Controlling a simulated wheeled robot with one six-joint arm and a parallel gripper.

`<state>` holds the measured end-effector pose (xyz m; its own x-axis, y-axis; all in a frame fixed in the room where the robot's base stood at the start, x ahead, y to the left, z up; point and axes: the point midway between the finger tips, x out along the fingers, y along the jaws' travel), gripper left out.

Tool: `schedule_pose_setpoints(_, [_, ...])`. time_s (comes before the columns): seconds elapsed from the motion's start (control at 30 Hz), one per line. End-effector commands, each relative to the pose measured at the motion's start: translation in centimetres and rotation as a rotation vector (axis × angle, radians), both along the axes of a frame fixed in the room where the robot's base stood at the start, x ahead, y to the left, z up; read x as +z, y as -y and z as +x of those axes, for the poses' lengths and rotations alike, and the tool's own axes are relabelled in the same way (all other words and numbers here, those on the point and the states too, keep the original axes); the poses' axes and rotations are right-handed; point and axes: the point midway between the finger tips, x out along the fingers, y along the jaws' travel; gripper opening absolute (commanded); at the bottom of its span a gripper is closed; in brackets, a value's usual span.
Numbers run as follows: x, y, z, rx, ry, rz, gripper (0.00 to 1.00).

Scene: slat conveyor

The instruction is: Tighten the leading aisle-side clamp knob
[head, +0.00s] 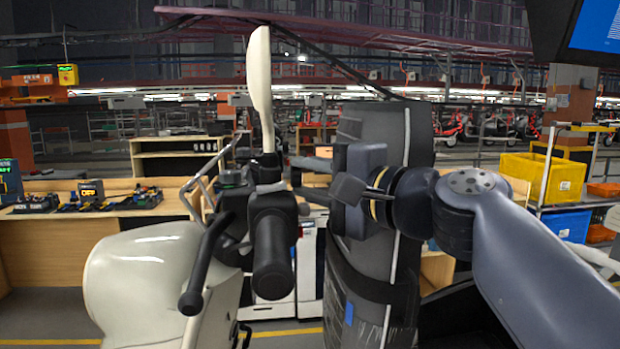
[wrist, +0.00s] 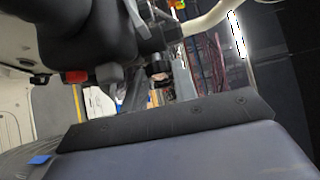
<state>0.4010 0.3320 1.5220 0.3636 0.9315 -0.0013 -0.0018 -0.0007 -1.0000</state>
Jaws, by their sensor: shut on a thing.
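In the wrist view, the dark handlebar parts (wrist: 95,35) fill the upper left, close beyond the gripper's palm.
A large grey padded post (head: 375,130) with a white stripe stands behind my gripper. A wooden bench (head: 60,240) with small parts is at the left. A yellow crate (head: 545,178) and a blue crate (head: 568,222) sit on a rack at the right.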

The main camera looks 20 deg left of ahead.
Motion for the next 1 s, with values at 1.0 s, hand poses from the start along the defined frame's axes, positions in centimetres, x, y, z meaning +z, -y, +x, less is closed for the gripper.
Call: schedule_pose_setpoints(1.0, [-1.6, -0.1, 0.1, 0.001, 0.269, 0.148, 0.05])
